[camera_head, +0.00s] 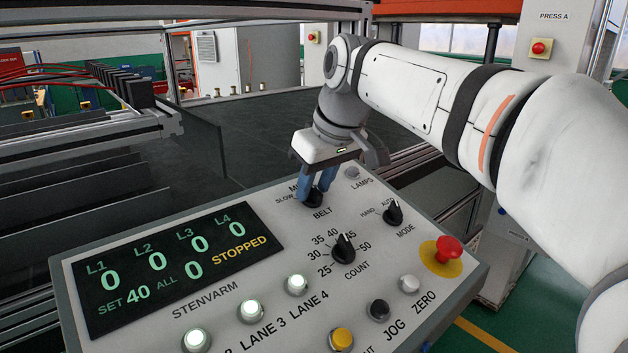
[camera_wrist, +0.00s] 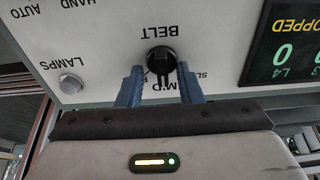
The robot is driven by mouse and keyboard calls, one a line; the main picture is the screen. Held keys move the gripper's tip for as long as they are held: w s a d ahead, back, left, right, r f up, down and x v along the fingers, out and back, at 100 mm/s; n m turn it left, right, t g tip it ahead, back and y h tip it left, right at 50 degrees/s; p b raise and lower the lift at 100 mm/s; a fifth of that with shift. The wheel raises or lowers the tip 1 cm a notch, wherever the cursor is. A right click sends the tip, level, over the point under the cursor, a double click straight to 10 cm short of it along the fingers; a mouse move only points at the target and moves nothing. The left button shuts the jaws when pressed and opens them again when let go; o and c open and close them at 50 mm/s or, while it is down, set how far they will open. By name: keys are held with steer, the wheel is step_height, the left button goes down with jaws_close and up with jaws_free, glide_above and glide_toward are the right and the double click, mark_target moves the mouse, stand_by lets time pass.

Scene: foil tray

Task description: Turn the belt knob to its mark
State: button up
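The black belt knob (camera_head: 313,199) is on the sloped control panel (camera_head: 262,208), above the word BELT. In the head view my gripper (camera_head: 315,192) is over it, and the blue fingers hide much of the knob. In the wrist view the knob (camera_wrist: 160,59) shows upside down between the two fingertips of my gripper (camera_wrist: 160,72), one on each side. Small gaps show, so the gripper looks open and not closed on the knob. The scale words SLOW and M'D are partly hidden by the fingers. I cannot tell clearly which mark the knob points to.
The count knob (camera_head: 343,249), mode knob (camera_head: 393,212) and lamps button (camera_head: 352,172) are close by. A red emergency stop (camera_head: 448,248) is at the panel's right. The display (camera_head: 175,265) reads STOPPED and SET 40. Lit lane buttons (camera_head: 251,310) line the front.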

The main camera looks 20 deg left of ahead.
steer(key=shift+c, duration=0.2)
jaws_close()
steer(key=shift+a+r, duration=0.15)
steer(key=n, duration=0.4)
steer(key=shift+s+n, duration=0.1)
steer(key=shift+n, duration=0.3)
steer(key=n, duration=0.5)
steer(key=shift+g+p, duration=0.4)
